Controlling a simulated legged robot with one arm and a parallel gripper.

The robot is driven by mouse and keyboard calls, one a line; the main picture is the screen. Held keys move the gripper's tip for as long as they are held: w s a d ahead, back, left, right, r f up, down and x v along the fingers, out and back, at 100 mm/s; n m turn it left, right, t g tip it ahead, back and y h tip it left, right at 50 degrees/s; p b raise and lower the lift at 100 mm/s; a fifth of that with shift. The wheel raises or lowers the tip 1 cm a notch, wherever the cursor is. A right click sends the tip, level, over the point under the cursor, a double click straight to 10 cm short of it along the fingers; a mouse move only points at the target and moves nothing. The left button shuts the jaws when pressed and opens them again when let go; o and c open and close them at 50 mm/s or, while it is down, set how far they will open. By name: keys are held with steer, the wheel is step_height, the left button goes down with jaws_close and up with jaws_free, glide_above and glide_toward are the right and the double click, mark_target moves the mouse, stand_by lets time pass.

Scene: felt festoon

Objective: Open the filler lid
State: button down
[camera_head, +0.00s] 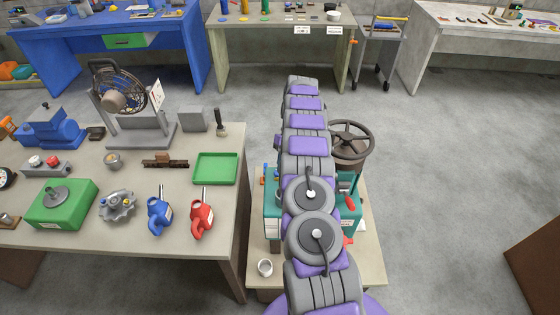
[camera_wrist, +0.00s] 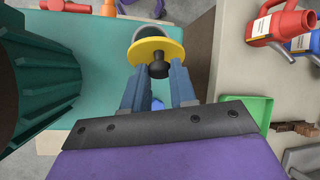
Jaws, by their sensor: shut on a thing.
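The filler lid appears to be the yellow disc (camera_wrist: 143,48) with a black knob in the wrist view, at the top centre over a teal surface. My gripper (camera_wrist: 159,68) has its two blue-grey fingers on either side of the black knob (camera_wrist: 158,69) and is shut on it. A pale rounded piece shows just beyond the disc, partly hidden by it; I cannot tell whether the lid is lifted. In the head view the teal machine (camera_head: 272,210) stands on a small bench, and my arm hides the lid and gripper.
A dark handwheel (camera_head: 350,143) rises behind the machine, and a red-handled lever (camera_head: 350,203) is at its right. The left table holds a green tray (camera_head: 215,168) and red (camera_head: 201,218) and blue oil cans.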

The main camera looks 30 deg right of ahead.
steer(key=shift+w+d, duration=0.1)
steer(key=c, duration=0.9)
jaws_free()
steer(key=shift+d, duration=0.1)
steer(key=s+a+r, duration=0.2)
steer(key=s+a, duration=0.1)
steer(key=s, duration=0.4)
steer(key=s+a+r, duration=0.2)
steer(key=s+a, duration=0.2)
steer(key=s, duration=0.3)
steer(key=shift+s+r, duration=0.2)
steer(key=shift+r, duration=0.2)
steer(key=shift+c, duration=0.4)
